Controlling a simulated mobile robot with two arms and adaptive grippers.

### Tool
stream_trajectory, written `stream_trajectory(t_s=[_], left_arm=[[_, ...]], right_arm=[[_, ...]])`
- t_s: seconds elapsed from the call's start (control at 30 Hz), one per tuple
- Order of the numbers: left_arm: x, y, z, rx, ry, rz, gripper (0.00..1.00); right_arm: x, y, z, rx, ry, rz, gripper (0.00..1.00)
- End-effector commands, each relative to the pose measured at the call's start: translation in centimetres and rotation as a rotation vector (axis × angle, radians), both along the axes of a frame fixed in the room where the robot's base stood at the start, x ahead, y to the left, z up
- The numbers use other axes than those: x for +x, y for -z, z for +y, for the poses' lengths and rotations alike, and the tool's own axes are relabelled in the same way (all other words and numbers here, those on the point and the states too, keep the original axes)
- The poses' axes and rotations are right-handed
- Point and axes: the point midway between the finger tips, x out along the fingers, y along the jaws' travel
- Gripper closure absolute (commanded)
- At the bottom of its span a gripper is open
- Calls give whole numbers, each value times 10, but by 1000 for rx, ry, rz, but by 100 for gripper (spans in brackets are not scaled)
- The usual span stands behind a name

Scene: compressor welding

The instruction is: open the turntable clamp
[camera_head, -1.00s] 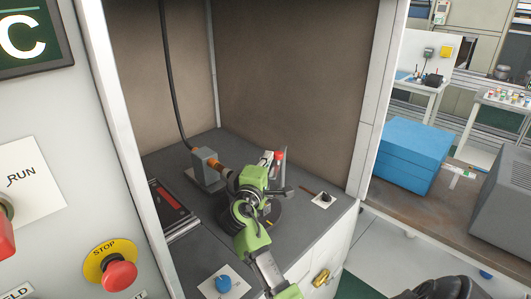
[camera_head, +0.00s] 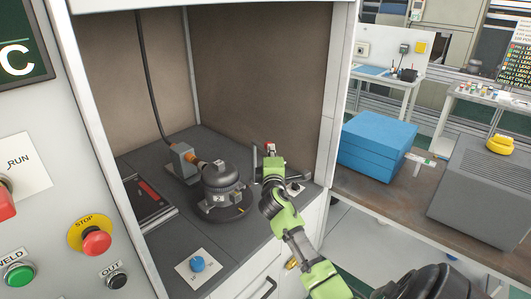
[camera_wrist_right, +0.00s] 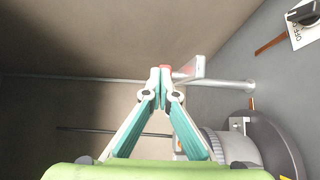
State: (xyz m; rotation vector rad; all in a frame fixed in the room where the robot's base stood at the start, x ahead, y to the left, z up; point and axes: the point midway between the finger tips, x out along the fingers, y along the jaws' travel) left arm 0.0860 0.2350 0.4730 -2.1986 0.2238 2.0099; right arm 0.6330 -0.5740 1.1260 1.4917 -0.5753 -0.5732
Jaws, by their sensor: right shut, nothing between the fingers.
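The dark compressor (camera_head: 220,180) sits upright on the round turntable (camera_head: 222,213) inside the booth. The clamp (camera_head: 254,160) stands at its right side as a metal post; its red tip shows in the wrist view (camera_wrist_right: 165,67). My right gripper (camera_head: 271,152) is beside the clamp post, above and right of the compressor. In the wrist view the right gripper (camera_wrist_right: 161,72) has its green-padded fingertips together, close to the red tip and the grey metal bar. Whether they touch is unclear. My arm hides part of the clamp in the head view. My left gripper is not in view.
The booth's right wall edge (camera_head: 325,130) is close to my right arm. Control buttons fill the left panel.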

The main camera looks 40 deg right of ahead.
Motion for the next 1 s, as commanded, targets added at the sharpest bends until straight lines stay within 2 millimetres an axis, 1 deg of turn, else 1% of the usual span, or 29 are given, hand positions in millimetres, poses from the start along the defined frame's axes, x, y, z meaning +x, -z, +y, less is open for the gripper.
stream_trajectory(t_s=[0.13, 0.4, 1.0], left_arm=[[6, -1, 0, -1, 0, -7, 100], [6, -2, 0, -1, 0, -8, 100], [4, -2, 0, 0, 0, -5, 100]], right_arm=[[-2, -1, -9, 0, -2, -1, 100], [-3, 0, -18, -1, -2, -1, 100], [-3, 0, -19, 1, -2, -1, 100]])
